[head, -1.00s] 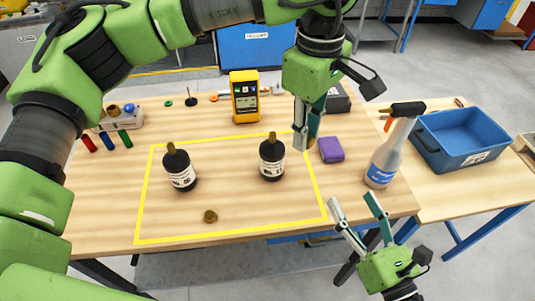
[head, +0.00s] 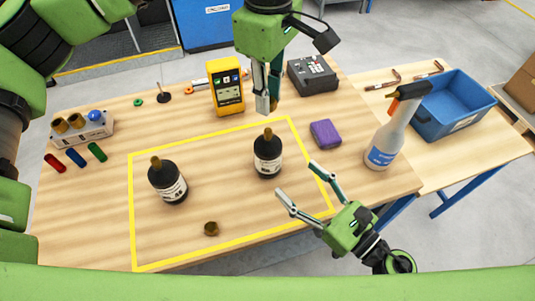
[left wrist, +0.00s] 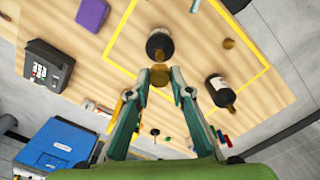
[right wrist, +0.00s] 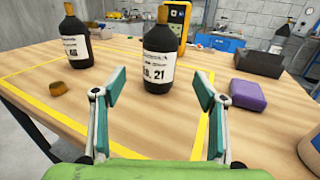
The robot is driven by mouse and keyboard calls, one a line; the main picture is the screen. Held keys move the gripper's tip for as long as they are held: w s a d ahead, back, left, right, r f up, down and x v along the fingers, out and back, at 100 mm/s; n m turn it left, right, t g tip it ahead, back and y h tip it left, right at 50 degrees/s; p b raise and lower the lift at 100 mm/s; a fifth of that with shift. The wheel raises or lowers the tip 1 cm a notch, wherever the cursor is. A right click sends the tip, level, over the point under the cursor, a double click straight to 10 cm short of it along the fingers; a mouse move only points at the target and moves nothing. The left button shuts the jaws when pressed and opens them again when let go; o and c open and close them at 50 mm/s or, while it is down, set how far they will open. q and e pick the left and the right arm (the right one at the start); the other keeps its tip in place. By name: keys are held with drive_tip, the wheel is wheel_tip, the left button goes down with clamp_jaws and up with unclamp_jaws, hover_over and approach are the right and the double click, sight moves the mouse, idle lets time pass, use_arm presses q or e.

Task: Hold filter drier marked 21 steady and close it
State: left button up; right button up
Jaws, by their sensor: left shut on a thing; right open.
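The filter drier marked 21 (right wrist: 160,62) is a black bottle with a white label and a brass neck, upright inside the yellow outline. It also shows in the head view (head: 267,157) and left wrist view (left wrist: 160,45). My left gripper (head: 267,100) is shut on a brass cap (left wrist: 160,75), held above and behind the drier, apart from it. My right gripper (head: 300,183) is open and empty in front of the drier, fingers pointing at it. In the right wrist view the drier stands beyond and between the fingertips (right wrist: 158,95).
A second black drier (head: 167,181) stands to the left. A loose brass cap (head: 211,228) lies near the front. A purple sponge (head: 326,133) and a spray bottle (head: 388,135) are at right. A yellow meter (head: 226,88) and black device (head: 313,75) stand behind.

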drive_tip(key=x, duration=1.1)
drive_tip(key=shift+w+a, duration=0.2)
drive_tip(key=shift+a, duration=0.1)
drive_tip(key=c, duration=1.7)
use_arm(q)
hover_over(268, 129)
drive_tip(key=shift+f, duration=2.5)
